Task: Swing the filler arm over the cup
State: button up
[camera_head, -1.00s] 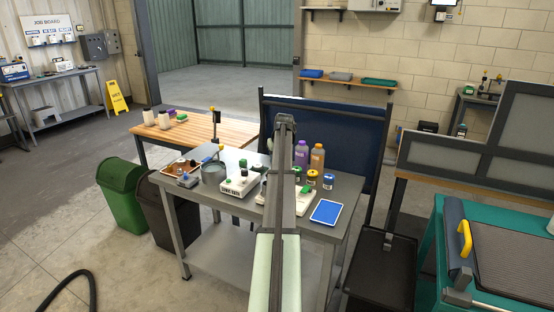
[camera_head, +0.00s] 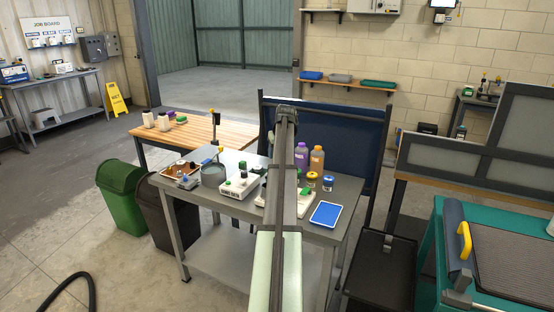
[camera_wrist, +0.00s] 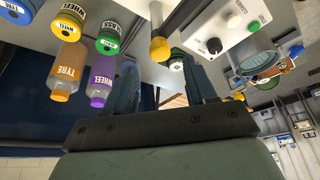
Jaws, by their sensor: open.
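The cup (camera_head: 213,173), a grey round vessel, stands near the left end of the grey table. What looks like the filler arm (camera_head: 217,147), slim with yellow parts, shows just behind and above the cup; I cannot tell whether its tip is over the cup. In the wrist view the cup (camera_wrist: 262,62) is at upper right, beyond my right finger. My gripper (camera_wrist: 165,82) is open, its two dark fingers apart with nothing clearly held. A grey rod with a yellow end (camera_wrist: 160,48) shows beyond the fingers. In the head view my arm largely hides the gripper.
A white control box (camera_head: 240,184) stands right of the cup. A purple bottle (camera_head: 301,157) and an orange bottle (camera_head: 317,160) stand at the back, with small jars in front. A blue tray (camera_head: 326,213) lies at the right. A wooden bench (camera_head: 230,133) is behind.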

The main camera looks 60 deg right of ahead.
jog(key=v, duration=0.8)
jog(key=shift+r, duration=0.3)
jog(key=shift+a, duration=0.1)
